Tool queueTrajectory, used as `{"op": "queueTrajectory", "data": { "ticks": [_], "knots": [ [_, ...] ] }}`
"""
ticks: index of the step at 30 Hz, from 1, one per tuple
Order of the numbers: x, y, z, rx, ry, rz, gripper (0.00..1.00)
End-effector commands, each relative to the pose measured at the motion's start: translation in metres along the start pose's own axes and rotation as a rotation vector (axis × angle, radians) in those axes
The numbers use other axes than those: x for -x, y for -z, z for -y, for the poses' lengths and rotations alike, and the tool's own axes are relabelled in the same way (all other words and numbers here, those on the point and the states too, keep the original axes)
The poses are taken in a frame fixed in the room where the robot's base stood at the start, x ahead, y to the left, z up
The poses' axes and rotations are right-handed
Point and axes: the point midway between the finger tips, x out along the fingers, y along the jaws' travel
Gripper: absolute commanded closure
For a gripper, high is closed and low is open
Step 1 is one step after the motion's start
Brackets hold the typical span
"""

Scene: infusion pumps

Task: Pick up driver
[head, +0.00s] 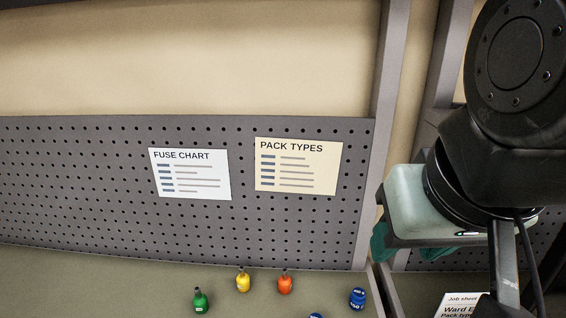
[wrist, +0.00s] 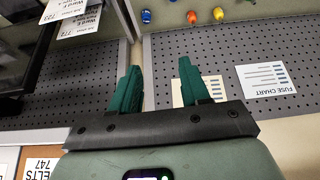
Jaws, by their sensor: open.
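My gripper (wrist: 160,66) is open and empty, its two green fingers spread apart in the wrist view. In the head view its fingers (head: 381,242) show partly at the right, beside a shelf post and above the worktop. No thing is clearly recognisable as a driver. Small coloured items with dark tops stand on the worktop: a green one (head: 201,301), a yellow one (head: 243,280) and an orange one (head: 285,282). I cannot tell whether any is the driver. The yellow (wrist: 218,13) and orange (wrist: 191,17) ones also show in the wrist view, beyond my fingers.
A blue labelled item (head: 357,298) stands right of the orange one. A pegboard (head: 90,190) behind carries a fuse chart (head: 190,174) and a pack types card (head: 297,166). A grey post (head: 386,70) rises near my arm. A job sheet (head: 461,305) is at lower right.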

Motion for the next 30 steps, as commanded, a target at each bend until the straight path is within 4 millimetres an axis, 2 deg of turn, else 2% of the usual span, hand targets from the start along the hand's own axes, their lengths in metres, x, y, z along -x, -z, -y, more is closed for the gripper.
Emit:
{"op": "queueTrajectory", "data": {
  "ticks": [7,11,17,21,30],
  "knots": [
    [-0.004,0.004,0.004,-0.007,0.012,0.023,0.54],
    [-0.02,0.016,0.02,-0.045,0.065,0.114,0.54],
    [-0.067,0.042,0.065,-0.161,0.206,0.337,0.54],
    [-0.106,0.056,0.1,-0.261,0.311,0.498,0.54],
    [-0.199,0.072,0.174,-0.533,0.535,0.842,0.54]
  ]
}}
